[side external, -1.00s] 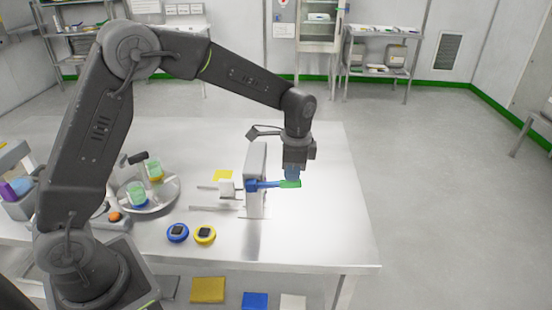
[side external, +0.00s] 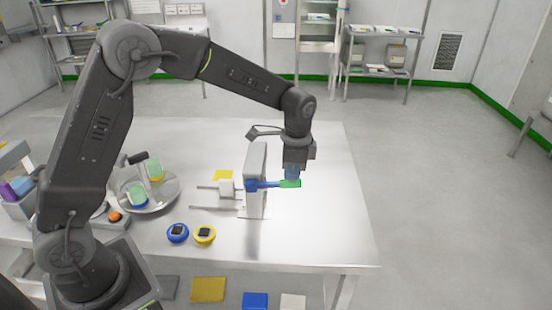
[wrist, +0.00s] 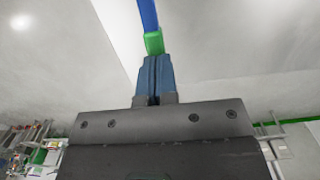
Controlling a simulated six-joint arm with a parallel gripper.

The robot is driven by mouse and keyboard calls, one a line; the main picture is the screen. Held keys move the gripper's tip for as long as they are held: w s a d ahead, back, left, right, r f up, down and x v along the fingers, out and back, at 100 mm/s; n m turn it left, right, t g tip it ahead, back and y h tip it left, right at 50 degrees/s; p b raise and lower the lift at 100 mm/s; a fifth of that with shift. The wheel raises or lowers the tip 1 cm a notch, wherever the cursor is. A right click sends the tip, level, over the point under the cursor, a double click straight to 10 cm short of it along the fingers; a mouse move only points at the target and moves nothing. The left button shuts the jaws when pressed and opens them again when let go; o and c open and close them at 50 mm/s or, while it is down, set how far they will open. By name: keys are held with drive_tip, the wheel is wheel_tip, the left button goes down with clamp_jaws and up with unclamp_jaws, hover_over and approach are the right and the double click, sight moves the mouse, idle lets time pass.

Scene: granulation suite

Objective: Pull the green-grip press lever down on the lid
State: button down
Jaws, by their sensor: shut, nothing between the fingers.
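The press lever is a blue bar (side external: 266,185) with a green grip (side external: 291,184) at its right end. It stands out about level from an upright grey press body (side external: 256,165) on the steel table. My gripper (side external: 292,177) is shut and empty, pointing down with its fingertips at the green grip. In the wrist view the closed blue fingers (wrist: 154,72) meet the green grip (wrist: 154,43), with the blue bar (wrist: 147,14) beyond it. The fingers seem to touch the grip's upper side, not clasp it. The lid cannot be made out clearly.
A round steel tray (side external: 168,200) with green-topped containers stands left of the press. A blue disc (side external: 178,233) and a yellow disc (side external: 205,235) lie near the front edge. Thin rails (side external: 215,207) extend left from the press. The table (side external: 325,230) is clear on the right.

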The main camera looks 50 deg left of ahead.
drive_tip(key=f, duration=0.3)
drive_tip(key=shift+s+d, duration=0.1)
drive_tip(key=shift+d, duration=0.15)
wheel_tip(320, 180, up, 17)
drive_tip(key=s+a, duration=0.1)
drive_tip(key=shift+a, duration=0.35)
drive_tip(key=s+r+n+t, duration=0.3)
drive_tip(key=s+r+n, duration=0.1)
drive_tip(key=s, duration=0.8)
drive_tip(key=s+f+n+t, duration=0.3)
drive_tip(key=s+f+n, duration=0.2)
drive_tip(key=s, duration=0.7)
drive_tip(key=shift+a+h, duration=0.25)
drive_tip(key=shift+h, duration=0.05)
